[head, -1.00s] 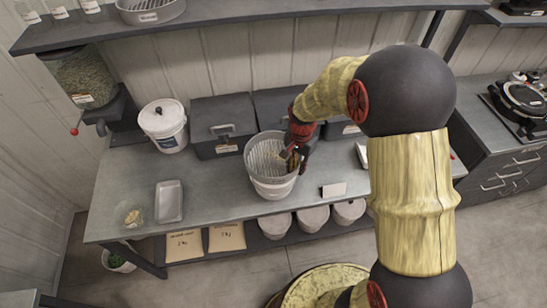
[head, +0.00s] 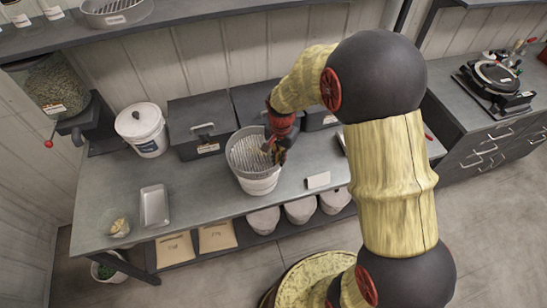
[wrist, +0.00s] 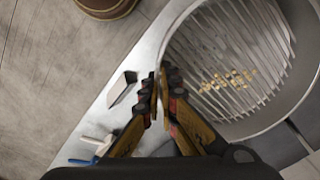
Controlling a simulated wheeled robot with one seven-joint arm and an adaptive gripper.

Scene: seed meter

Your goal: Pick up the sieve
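The sieve (head: 246,153) is a round grey pan with a slotted floor. It sits at the top of a white bucket (head: 259,186) on the bench; whether it touches the bucket is hard to tell. In the wrist view the sieve (wrist: 205,55) fills the upper right, with several pale seeds (wrist: 228,80) on its slats. My gripper (head: 270,147) is at the sieve's right rim. In the wrist view my gripper (wrist: 161,92) has its fingers close together, one each side of the rim wall, pinching it.
Dark boxes (head: 201,126) and a lidded white bucket (head: 142,128) stand behind. A metal tray (head: 155,206) and a clear cup (head: 118,223) are at the left. A similar sieve (head: 116,12) is on the shelf above.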

